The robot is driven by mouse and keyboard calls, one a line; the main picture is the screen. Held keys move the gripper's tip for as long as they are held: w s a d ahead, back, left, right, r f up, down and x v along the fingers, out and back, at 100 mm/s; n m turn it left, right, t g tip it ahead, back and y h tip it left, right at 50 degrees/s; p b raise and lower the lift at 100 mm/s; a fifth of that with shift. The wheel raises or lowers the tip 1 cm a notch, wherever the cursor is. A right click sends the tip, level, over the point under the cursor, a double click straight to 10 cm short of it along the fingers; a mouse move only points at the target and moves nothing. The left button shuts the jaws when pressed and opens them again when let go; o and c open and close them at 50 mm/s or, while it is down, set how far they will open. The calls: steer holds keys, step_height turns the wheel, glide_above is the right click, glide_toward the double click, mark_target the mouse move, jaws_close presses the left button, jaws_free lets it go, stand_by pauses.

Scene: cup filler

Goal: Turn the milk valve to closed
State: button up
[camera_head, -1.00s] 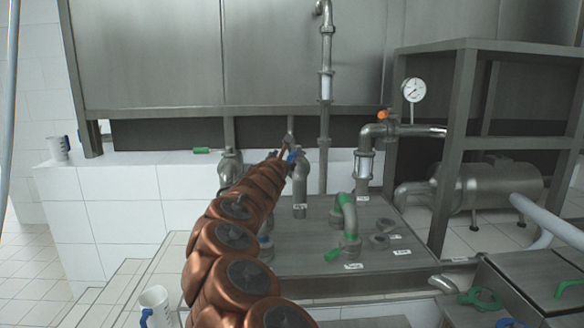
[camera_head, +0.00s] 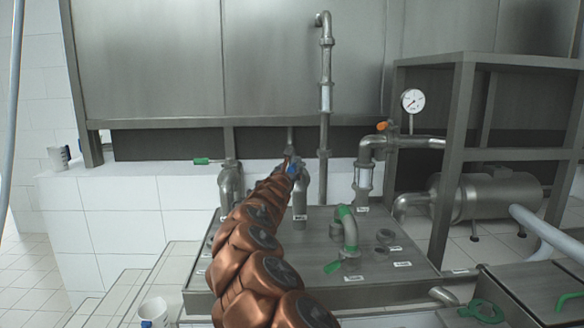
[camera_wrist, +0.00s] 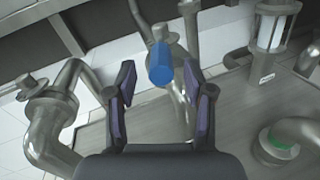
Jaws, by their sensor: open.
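A valve with a blue handle (camera_wrist: 160,64) shows in the wrist view, on a steel pipe. It also shows in the head view (camera_head: 292,169), at the far end of my copper arm. My gripper (camera_wrist: 158,84) is open, with one dark finger on each side of the blue handle; I see a gap on both sides and no contact. No label names the milk valve, so I cannot tell which valve it is. My arm hides part of the pipework.
Steel pipes rise from a metal plate (camera_head: 375,270) with several small labels. A gauge (camera_head: 413,100) and an orange handle (camera_head: 382,126) are at the right, by a metal frame (camera_head: 455,150). White cups stand on the ledge (camera_head: 58,156) and at lower left (camera_head: 153,311).

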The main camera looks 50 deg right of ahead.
mark_target(294, 165)
steer(key=shift+w+d+f, duration=0.1)
steer(key=shift+w+d, duration=0.15)
steer(key=shift+d, duration=0.3)
steer(key=shift+w+d+p, duration=0.45)
steer(key=shift+d+p, duration=0.05)
steer(key=shift+d, duration=0.1)
steer(key=shift+w+d, duration=0.2)
steer(key=shift+d, duration=0.4)
jaws_close()
